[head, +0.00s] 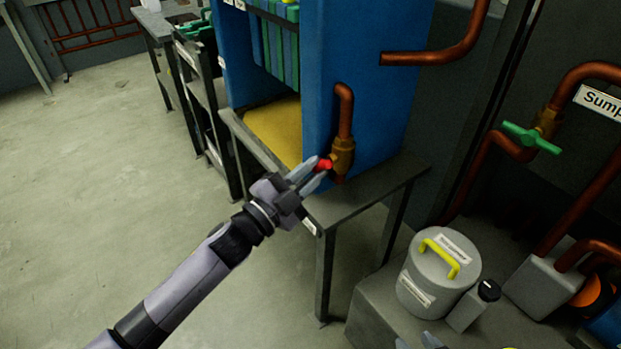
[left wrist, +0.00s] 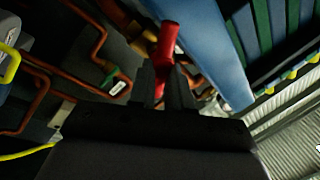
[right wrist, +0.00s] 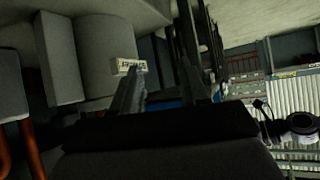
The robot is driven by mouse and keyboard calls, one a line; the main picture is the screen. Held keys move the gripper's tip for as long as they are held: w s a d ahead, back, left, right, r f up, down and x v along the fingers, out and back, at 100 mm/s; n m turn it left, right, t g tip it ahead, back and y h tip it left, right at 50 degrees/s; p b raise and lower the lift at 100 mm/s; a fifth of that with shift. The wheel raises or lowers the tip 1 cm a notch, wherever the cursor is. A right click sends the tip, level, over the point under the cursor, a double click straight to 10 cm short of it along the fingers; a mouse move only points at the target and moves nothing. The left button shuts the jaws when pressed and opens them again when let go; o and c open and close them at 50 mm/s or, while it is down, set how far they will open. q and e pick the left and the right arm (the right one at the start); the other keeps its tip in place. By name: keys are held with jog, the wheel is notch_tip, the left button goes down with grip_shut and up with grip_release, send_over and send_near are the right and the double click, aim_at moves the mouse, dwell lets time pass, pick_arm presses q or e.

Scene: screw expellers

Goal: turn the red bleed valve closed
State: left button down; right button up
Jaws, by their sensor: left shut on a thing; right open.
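The red bleed valve handle (head: 324,164) sits on a brass valve body (head: 343,152) under a copper pipe at the side of the blue machine (head: 370,80). My left gripper (head: 316,172) is shut on the handle. In the left wrist view the red handle (left wrist: 166,42) stands up between the two fingers (left wrist: 164,85), its upper part sticking out past them. The fingers hide part of the handle. My right gripper (head: 423,342) shows only its tips at the bottom edge of the head view. In the right wrist view its fingers (right wrist: 163,85) are apart and empty.
A grey table (head: 375,190) stands under the blue machine. A green valve handle (head: 531,138) is on copper pipes at right. The floor at left is clear.

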pick_arm(q)
jog(key=m+b, duration=0.1)
jog(key=m+h, duration=0.1)
jog(key=m, duration=0.1)
jog(key=shift+a+f+m+b, duration=0.1)
jog(key=shift+f+m+b, duration=0.2)
jog(key=shift+b, duration=0.1)
jog(key=shift+w+m+g+h+b, duration=0.1)
jog(key=shift+m+g+h+b, duration=0.5)
jog(key=shift+m, duration=0.95)
jog(key=shift+m+g+h+b, duration=0.2)
jog(key=shift+m+g+b, duration=0.2)
jog(key=shift+m+b, duration=0.8)
pick_arm(e)
jog(key=shift+w+a+n+t+y+p, duration=0.25)
jog(key=shift+w+a, duration=0.15)
jog(key=shift+a, duration=0.35)
jog(key=shift+w+a+n+t+y+p, duration=0.15)
jog(key=shift+w+a+t+y, duration=0.2)
jog(key=shift+a, duration=0.4)
pick_arm(q)
jog(key=shift+m, duration=0.35)
pick_arm(e)
jog(key=shift+w, duration=0.1)
pick_arm(q)
jog(key=c, duration=1.1)
grip_release()
pick_arm(e)
jog(key=shift+d, duration=0.15)
